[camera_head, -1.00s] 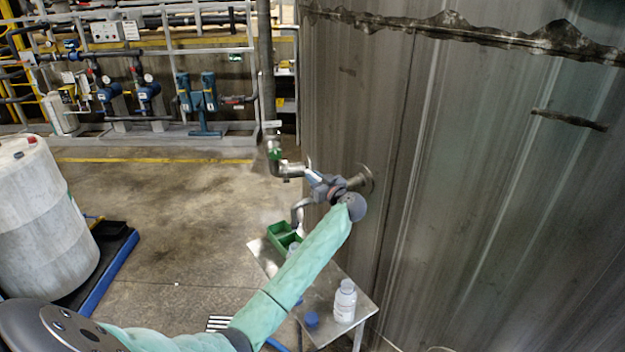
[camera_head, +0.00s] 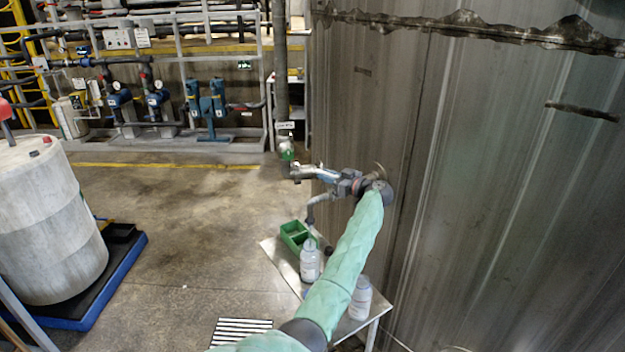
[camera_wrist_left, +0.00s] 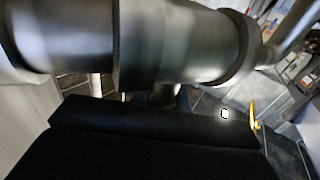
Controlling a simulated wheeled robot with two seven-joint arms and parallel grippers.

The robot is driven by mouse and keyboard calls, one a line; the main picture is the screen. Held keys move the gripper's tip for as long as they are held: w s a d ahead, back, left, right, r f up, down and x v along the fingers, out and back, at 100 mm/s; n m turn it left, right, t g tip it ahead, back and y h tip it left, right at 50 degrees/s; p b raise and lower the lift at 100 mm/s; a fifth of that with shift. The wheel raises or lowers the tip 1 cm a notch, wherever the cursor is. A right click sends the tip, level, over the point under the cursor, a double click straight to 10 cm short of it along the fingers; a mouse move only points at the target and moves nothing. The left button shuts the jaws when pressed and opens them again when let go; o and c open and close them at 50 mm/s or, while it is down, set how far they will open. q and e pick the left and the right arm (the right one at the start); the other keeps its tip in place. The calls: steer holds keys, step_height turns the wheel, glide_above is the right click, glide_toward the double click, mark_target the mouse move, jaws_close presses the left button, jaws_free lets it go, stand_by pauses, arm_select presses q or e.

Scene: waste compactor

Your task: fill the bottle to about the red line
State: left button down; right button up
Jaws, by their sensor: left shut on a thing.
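A clear bottle (camera_head: 310,264) stands upright on the small metal table (camera_head: 283,266), below the bent spout (camera_head: 311,212) of the pipe. Its red line and liquid level are too small to make out. My left gripper (camera_head: 346,183) is at the valve on the pipe by the tank wall, shut on what appears to be the valve handle, which the gripper hides. In the left wrist view a thick metal pipe (camera_wrist_left: 180,45) runs close across the top, above my dark gripper. My right gripper is not in view.
A second white bottle (camera_head: 359,300) stands on the table, partly behind my left arm. A green bin (camera_head: 295,235) is at the table's back. The ribbed tank wall (camera_head: 480,200) closes off the right. A white drum (camera_head: 45,225) stands left; the floor between is open.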

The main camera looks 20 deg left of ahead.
arm_select(q)
steer(key=shift+s+f+n+g+y+b, duration=0.15)
steer(key=shift+n+g+b, duration=0.2)
steer(key=shift+g, duration=0.35)
steer(key=shift+s+r+n+g+y+b, duration=0.15)
steer(key=shift+n+g, duration=0.3)
steer(key=shift+g, duration=0.25)
steer(key=shift+f+n+g, duration=0.1)
steer(key=shift+n+g, duration=0.2)
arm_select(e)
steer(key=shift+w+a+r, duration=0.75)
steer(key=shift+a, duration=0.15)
arm_select(q)
steer(key=c, duration=1.4)
jaws_free()
steer(key=shift+o, duration=0.2)
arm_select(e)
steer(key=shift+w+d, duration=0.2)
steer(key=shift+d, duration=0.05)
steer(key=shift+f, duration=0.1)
